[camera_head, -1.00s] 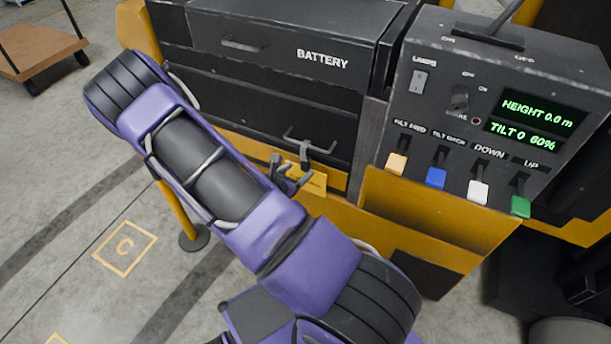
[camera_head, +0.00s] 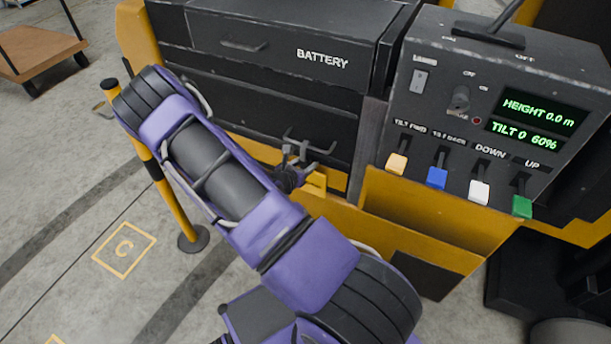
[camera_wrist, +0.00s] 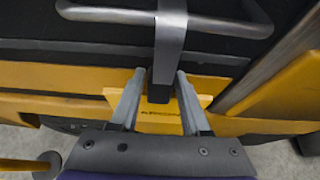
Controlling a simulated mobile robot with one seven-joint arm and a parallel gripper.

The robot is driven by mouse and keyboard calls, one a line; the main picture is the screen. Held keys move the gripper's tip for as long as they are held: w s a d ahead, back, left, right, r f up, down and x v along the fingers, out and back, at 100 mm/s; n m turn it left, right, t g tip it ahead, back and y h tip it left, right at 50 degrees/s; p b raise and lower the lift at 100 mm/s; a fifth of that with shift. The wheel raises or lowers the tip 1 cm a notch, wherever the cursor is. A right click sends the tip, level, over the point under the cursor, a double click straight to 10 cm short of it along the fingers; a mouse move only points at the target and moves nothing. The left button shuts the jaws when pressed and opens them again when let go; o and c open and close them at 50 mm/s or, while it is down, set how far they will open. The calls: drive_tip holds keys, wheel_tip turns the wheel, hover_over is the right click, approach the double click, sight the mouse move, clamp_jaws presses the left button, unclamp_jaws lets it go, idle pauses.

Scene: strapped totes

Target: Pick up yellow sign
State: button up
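The yellow sign (camera_wrist: 160,120) is a small flat plate with dark lettering too small to read. In the wrist view it lies behind and between my fingers, below a grey strap and its dark lower end, which hang at the drawer handle. In the head view only part of the sign (camera_head: 316,184) shows beside my gripper (camera_head: 291,172). In the wrist view my gripper (camera_wrist: 160,76) is open, one finger on each side of the dark lower end of the strap, with gaps on both sides. I cannot tell whether the fingers touch the sign.
The drawer handle (camera_wrist: 230,22) crosses above my fingers. The black battery cabinet (camera_head: 270,95) stands behind. A control box (camera_head: 480,110) with coloured levers is at the right, above a yellow pocket (camera_head: 430,225). A yellow-black post (camera_head: 172,200) stands at the left on open floor.

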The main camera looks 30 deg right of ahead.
clamp_jaws()
idle(1.1)
